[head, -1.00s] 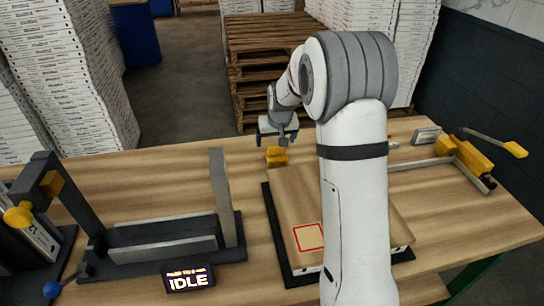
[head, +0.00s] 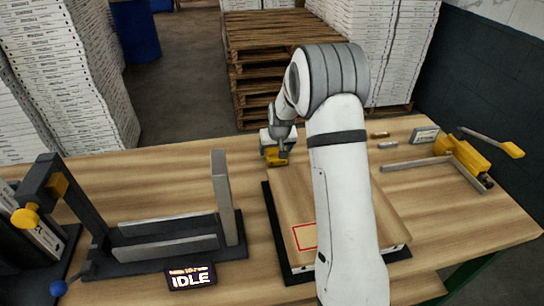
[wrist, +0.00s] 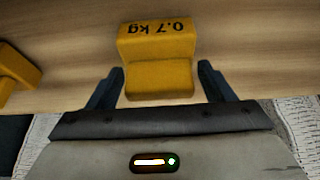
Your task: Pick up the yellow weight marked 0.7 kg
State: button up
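The yellow weight marked 0.7 kg (wrist: 157,50) stands on the wooden table. In the wrist view its marking appears upside down, and its near end lies between the two fingers of my gripper (wrist: 160,78).
Another yellow block (wrist: 14,76) is cut off at the wrist view's left edge. A wooden board (head: 290,200) with a red square lies in front of the weight. A dark fixture (head: 165,250) with metal plates stands left, and a yellow-handled clamp (head: 465,155) right. The table's back left is clear.

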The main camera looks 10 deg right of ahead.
jog(key=c, duration=1.2)
jog(key=shift+r, duration=0.1)
jog(key=shift+c, duration=0.2)
